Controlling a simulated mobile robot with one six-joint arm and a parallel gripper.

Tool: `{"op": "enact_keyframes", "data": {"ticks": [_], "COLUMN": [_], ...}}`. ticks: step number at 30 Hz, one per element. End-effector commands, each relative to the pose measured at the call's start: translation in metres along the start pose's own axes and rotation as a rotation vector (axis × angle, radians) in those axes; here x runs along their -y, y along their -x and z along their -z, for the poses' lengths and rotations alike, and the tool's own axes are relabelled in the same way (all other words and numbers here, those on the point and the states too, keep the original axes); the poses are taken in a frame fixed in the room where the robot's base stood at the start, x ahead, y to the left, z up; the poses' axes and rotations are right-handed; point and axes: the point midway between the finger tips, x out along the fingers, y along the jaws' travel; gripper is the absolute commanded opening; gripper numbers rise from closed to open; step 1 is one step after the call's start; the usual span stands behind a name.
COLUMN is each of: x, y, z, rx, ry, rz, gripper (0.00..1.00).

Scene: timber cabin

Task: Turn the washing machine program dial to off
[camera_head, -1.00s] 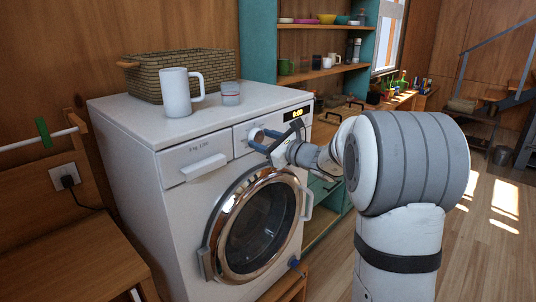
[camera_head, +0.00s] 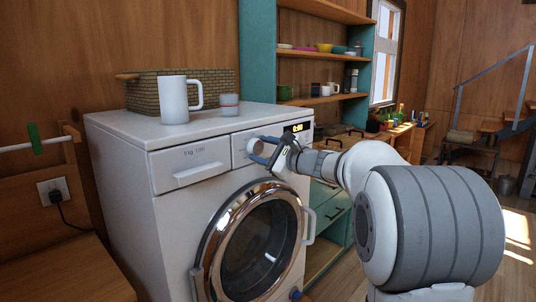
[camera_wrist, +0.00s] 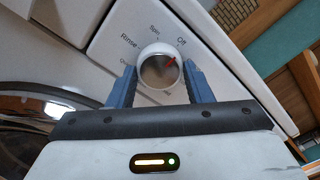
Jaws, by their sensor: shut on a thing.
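The white washing machine (camera_head: 130,200) stands at left with its round door shut. Its program dial (camera_head: 256,149) is on the upper front panel, left of the lit display (camera_head: 297,128). My gripper (camera_head: 264,149) reaches it from the right, its blue fingers shut on the dial. In the wrist view my gripper (camera_wrist: 160,82) has one finger on each side of the round dial (camera_wrist: 155,72). The dial's red mark (camera_wrist: 170,62) points to the upper right, toward the printed word Off (camera_wrist: 181,41). Spin and Rinse are printed further left. The fingers hide part of the dial's sides.
A white mug (camera_head: 173,100), a small jar (camera_head: 229,104) and a wicker basket (camera_head: 180,92) stand on the machine. The drawer handle (camera_head: 198,175) and door handle (camera_head: 309,228) stick out near my gripper. A teal shelf unit (camera_head: 258,60) is behind at right.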

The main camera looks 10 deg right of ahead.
Motion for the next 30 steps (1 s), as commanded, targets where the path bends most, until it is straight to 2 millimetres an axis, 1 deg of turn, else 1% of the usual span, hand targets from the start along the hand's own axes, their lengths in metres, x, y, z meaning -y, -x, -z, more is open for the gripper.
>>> {"op": "enact_keyframes", "data": {"ticks": [1,8,9,16,23,25,28,30], "x": [0.004,0.004,0.004,0.003,0.002,0.002,0.003,0.002], "y": [-0.001,-0.001,-0.001,0.0,0.0,0.004,0.016,0.028], "z": [-0.004,-0.004,-0.004,-0.002,-0.001,-0.001,-0.001,-0.001], "rx": [0.005,0.005,0.005,0.003,0.001,0.001,-0.001,0.0], "ry": [0.004,0.003,0.003,0.001,0.0,0.001,0.001,0.001], "rz": [0.008,0.008,0.008,0.005,0.003,0.003,0.005,0.005], "gripper": [0.23,0.23,0.47,0.66,0.67,0.67,0.67,0.67]}}
